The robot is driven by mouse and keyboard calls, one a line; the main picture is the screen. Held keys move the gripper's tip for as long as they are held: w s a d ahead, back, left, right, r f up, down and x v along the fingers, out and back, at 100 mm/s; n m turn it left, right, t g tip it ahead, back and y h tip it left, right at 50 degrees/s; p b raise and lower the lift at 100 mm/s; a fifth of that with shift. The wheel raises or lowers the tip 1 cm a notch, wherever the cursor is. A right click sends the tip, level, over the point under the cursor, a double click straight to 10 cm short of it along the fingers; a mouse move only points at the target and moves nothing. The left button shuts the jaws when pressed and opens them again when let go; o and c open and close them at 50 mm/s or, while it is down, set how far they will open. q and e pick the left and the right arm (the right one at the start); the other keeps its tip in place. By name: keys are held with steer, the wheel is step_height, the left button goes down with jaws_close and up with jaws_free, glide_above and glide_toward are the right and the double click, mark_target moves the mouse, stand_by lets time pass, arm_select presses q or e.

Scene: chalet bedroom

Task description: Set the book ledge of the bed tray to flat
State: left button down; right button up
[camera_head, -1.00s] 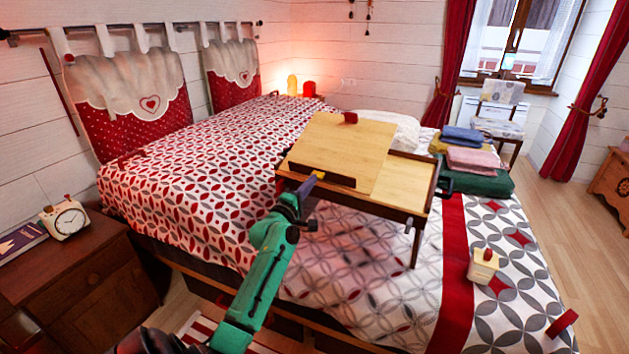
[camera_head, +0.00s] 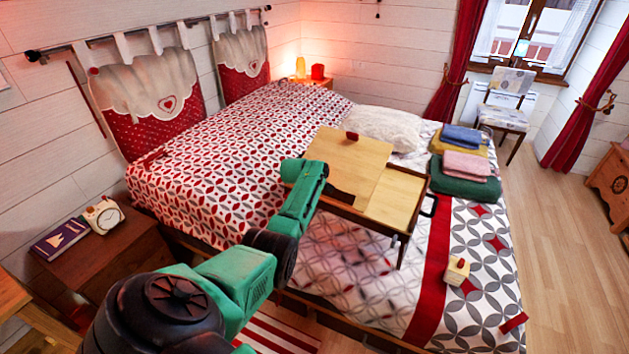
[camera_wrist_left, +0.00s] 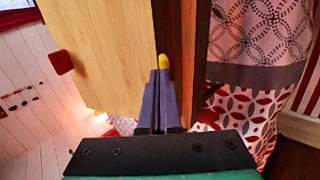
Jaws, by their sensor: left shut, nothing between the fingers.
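The bed tray stands on the bed, its light wooden board (camera_head: 345,158) carrying a red knob (camera_head: 351,136) at the far edge. The dark book ledge (camera_head: 341,193) runs along the board's near edge; my left arm covers part of it. In the left wrist view, the ledge (camera_wrist_left: 168,28) is a dark strip beside the board (camera_wrist_left: 100,50). I cannot tell whether it stands up or lies flat. In the head view my arm hides the fingers. My right gripper is out of view.
Folded cloths (camera_head: 465,165) and a dark green one (camera_head: 464,187) lie right of the tray. A small cream box (camera_head: 456,271) sits on the bed's near part.

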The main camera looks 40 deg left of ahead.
arm_select(q)
steer(key=shift+w+a+g+b, duration=0.15)
steer(key=shift+w+g+b, duration=0.25)
steer(key=shift+w+g, duration=0.3)
steer(key=shift+r+p, duration=0.85)
steer(key=shift+p, duration=0.05)
steer(key=shift+s, duration=0.1)
